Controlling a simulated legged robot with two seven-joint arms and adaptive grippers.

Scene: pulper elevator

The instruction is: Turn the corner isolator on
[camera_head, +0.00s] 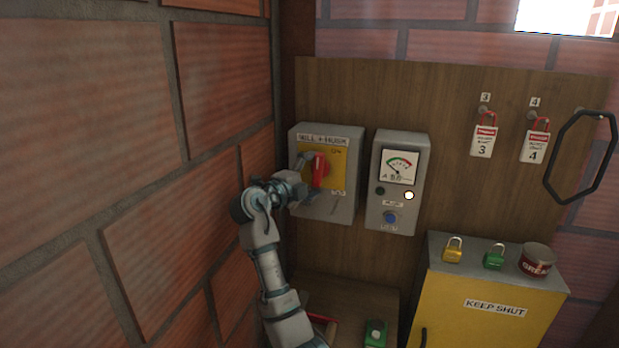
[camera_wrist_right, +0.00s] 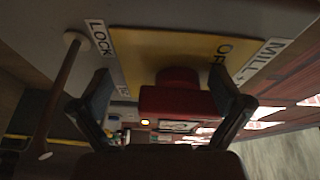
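The corner isolator (camera_head: 347,208) is a grey box with a yellow plate (camera_head: 338,180) on the wooden board beside the brick corner. Its red handle (camera_head: 320,171) stands roughly upright at the plate's left part. A sign along the box's top reads something like "MILL" and "ON" shows on the plate. My right gripper (camera_head: 304,180) is at the handle, coming from the lower left. In the right wrist view my right gripper (camera_wrist_right: 165,98) has its fingers apart, one on either side of the red handle (camera_wrist_right: 178,101), with gaps visible. My left gripper is out of view.
A grey meter box (camera_head: 375,215) with a lit lamp (camera_head: 409,195) and blue button (camera_head: 390,218) is right of the isolator. A yellow cabinet (camera_head: 480,332) carries padlocks and a red can (camera_head: 537,260). The brick wall (camera_head: 200,200) is close on the left.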

